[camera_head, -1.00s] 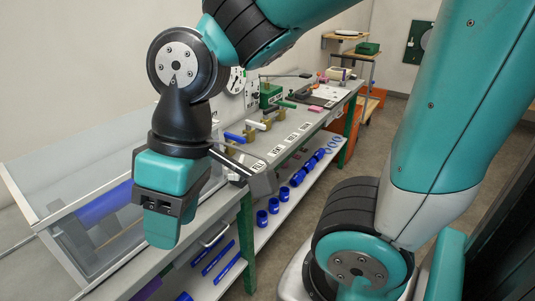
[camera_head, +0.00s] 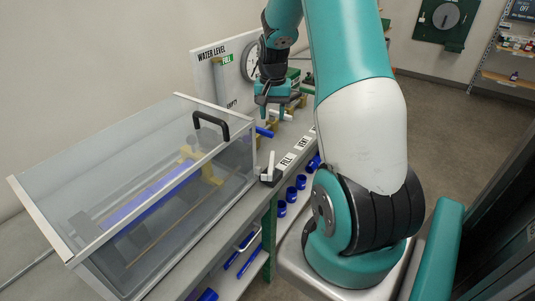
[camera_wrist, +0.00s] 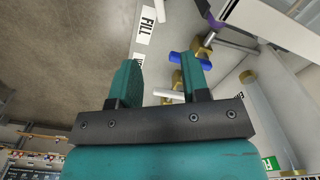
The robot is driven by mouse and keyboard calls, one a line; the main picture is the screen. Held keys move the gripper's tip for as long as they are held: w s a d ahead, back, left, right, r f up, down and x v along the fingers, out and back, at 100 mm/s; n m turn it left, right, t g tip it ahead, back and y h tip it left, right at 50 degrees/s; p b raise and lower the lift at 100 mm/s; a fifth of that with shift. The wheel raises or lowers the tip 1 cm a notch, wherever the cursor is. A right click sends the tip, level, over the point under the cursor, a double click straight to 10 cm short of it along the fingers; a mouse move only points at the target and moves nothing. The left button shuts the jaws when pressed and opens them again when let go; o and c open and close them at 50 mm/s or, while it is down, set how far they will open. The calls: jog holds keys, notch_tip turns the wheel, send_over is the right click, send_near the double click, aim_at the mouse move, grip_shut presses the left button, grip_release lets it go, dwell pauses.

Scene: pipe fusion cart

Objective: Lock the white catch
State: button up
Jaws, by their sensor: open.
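The white catch (camera_head: 270,166) is a small white lever standing roughly upright on a dark base, at the near right corner of the clear box (camera_head: 75,258) in the head view. I cannot tell whether it is engaged. My gripper (camera_head: 268,112) is beyond the catch, over the row of valves, and apart from the catch. In the wrist view my gripper (camera_wrist: 160,70) has its two teal fingers spread, with nothing held. A white valve handle (camera_wrist: 168,95) and a blue valve handle (camera_wrist: 190,60) show below and between or near the fingers.
The box's clear lid has a black handle (camera_head: 211,122) and lies over a blue pipe (camera_head: 150,197). The water level board (camera_head: 213,62) stands behind the bench. Blue rings (camera_head: 291,194) sit on the lower shelf. Floor to the right is open.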

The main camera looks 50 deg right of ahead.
aim_at(272, 156)
notch_tip(272, 156, down, 16)
jog(key=p, duration=0.4)
jog(key=shift+f, duration=0.25)
grip_shut()
